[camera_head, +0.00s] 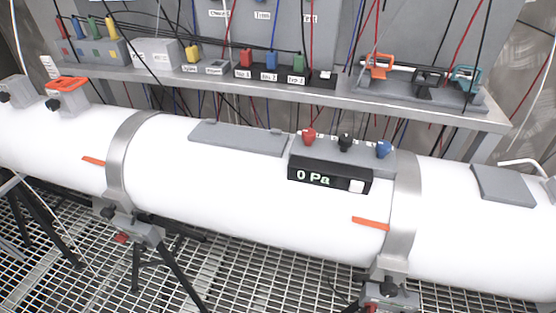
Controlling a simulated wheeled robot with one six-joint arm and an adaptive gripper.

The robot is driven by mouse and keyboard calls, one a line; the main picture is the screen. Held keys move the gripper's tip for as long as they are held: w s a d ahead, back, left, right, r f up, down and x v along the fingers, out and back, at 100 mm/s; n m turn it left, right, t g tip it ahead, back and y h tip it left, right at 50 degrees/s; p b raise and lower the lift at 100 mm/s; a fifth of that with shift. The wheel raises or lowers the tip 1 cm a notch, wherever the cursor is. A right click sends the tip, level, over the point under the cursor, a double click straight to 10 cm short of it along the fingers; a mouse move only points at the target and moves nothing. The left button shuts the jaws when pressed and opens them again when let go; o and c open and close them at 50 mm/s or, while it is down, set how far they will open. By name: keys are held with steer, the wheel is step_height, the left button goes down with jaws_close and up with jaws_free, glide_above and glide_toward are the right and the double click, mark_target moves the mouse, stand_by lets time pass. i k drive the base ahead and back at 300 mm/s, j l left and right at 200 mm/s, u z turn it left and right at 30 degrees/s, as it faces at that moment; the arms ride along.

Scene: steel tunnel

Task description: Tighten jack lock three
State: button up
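A large white tube runs across the view, held by metal clamp bands. Under the left clamp (118,160) is a grey jack head (138,228) with a small red part (122,238) on its side and dark tripod legs below. Under the right clamp (403,215) is a similar jack head (388,290) with a dark knob and a red part, cut off by the bottom edge. No number shows on either jack, so I cannot tell which is lock three. My gripper is not in view.
A shelf (340,90) behind the tube carries switch blocks, a device with orange and teal parts (425,80), and hanging cables. A black display (325,176) on the tube reads 0 Pa. The floor is metal grating (255,275). More dark legs (35,220) stand at left.

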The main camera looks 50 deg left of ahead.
mark_target(123, 237)
steer(key=u, duration=2.35)
